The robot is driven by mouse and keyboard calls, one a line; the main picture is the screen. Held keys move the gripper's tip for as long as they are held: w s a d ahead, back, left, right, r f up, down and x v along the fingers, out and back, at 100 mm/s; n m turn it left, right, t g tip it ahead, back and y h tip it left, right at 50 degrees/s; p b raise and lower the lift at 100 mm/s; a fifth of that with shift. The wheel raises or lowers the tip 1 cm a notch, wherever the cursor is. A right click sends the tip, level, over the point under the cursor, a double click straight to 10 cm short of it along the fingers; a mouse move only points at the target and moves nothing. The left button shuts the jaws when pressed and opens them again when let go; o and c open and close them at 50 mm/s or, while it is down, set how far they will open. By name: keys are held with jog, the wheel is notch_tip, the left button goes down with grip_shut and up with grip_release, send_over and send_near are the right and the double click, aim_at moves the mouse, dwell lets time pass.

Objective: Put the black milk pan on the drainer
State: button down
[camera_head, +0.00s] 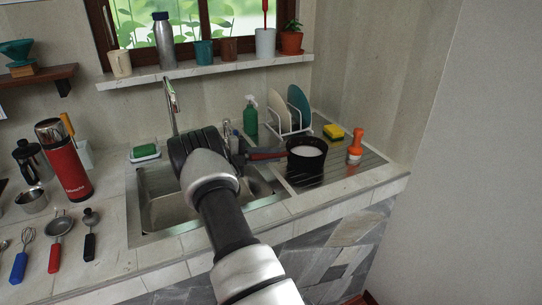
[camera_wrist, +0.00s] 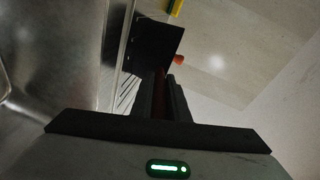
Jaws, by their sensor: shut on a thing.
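The black milk pan (camera_head: 306,168), with a pale inside, is upright over the left part of the ribbed drainer (camera_head: 362,171), right of the sink. I cannot tell whether its base touches the drainer. My gripper (camera_head: 246,151) comes in from the left and is shut on the pan's handle (camera_head: 268,155), which has a reddish part. In the wrist view the pan (camera_wrist: 155,45) is a dark shape beyond my fingers (camera_wrist: 162,100), with the reddish handle between them.
A dish rack (camera_head: 290,122) with plates and a green spray bottle (camera_head: 251,116) stand behind the pan. A yellow sponge (camera_head: 334,131) and an orange-handled brush (camera_head: 355,147) are to its right. The sink (camera_head: 165,212) lies under my arm.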

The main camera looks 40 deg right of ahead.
jog(key=c, duration=1.7)
grip_release()
jog(key=shift+a+r, duration=0.1)
jog(key=shift+a, duration=0.05)
jog(key=v, duration=1.1)
jog(key=shift+w+a+p, duration=0.2)
jog(key=shift+a+p, duration=0.15)
jog(key=shift+p, duration=0.05)
